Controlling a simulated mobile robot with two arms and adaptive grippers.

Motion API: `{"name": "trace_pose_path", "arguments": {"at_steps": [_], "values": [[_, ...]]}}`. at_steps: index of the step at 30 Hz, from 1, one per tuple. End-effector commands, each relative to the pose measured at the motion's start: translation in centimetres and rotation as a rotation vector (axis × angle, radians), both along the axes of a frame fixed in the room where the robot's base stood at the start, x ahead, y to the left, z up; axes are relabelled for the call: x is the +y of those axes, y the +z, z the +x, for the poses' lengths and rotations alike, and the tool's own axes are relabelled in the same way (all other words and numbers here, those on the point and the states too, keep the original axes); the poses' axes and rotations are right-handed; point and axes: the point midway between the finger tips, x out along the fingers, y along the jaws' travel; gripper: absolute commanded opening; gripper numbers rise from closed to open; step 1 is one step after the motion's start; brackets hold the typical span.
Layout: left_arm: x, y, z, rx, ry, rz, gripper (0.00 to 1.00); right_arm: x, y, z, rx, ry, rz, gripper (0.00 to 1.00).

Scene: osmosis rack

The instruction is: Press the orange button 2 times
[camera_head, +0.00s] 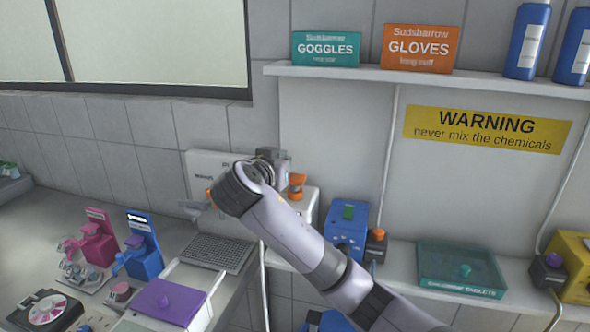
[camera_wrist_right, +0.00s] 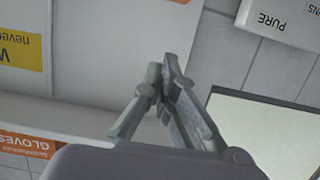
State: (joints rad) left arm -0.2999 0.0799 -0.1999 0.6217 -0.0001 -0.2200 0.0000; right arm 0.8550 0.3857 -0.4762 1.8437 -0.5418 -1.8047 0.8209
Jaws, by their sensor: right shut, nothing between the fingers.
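A round orange button-like cap (camera_head: 378,233) sits on a small dark block beside the blue box, right of my right forearm in the head view. Another orange part (camera_head: 297,182) shows at the right side of the white unit, close to my right wrist. My right gripper (camera_head: 272,160) is raised in front of the white unit, mostly hidden behind my wrist. In the wrist view, its fingers (camera_wrist_right: 165,78) meet at the tips with nothing between them. I cannot tell its exact distance from either orange part. My left gripper is not in view.
The blue box (camera_head: 347,228) has a green top part. A teal lidded tray (camera_head: 460,272) and a yellow box (camera_head: 578,262) stand farther right. A shelf (camera_head: 430,78) holds cartons and blue bottles.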

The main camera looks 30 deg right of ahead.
Motion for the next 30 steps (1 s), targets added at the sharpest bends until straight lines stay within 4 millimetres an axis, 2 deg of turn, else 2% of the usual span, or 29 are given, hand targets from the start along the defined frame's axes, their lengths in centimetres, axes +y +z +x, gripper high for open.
{"name": "trace_pose_path", "arguments": {"at_steps": [5, 16, 18, 22, 30], "values": [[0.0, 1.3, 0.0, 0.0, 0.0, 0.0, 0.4, -1.9, -0.3, 1.4, 0.007, -0.004, -0.003, 0.0], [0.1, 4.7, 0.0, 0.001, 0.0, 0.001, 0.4, -7.6, -2.1, 6.2, 0.006, -0.005, -0.003, 0.0], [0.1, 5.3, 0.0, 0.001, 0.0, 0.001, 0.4, -7.3, -3.5, 6.1, 0.008, 0.0, -0.003, 0.0], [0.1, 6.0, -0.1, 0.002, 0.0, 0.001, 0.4, -7.3, -5.2, 6.1, 0.007, 0.0, -0.002, 0.0], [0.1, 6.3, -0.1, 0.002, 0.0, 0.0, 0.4, -7.2, -6.4, 6.1, 0.001, 0.0, 0.0, 0.0]]}}
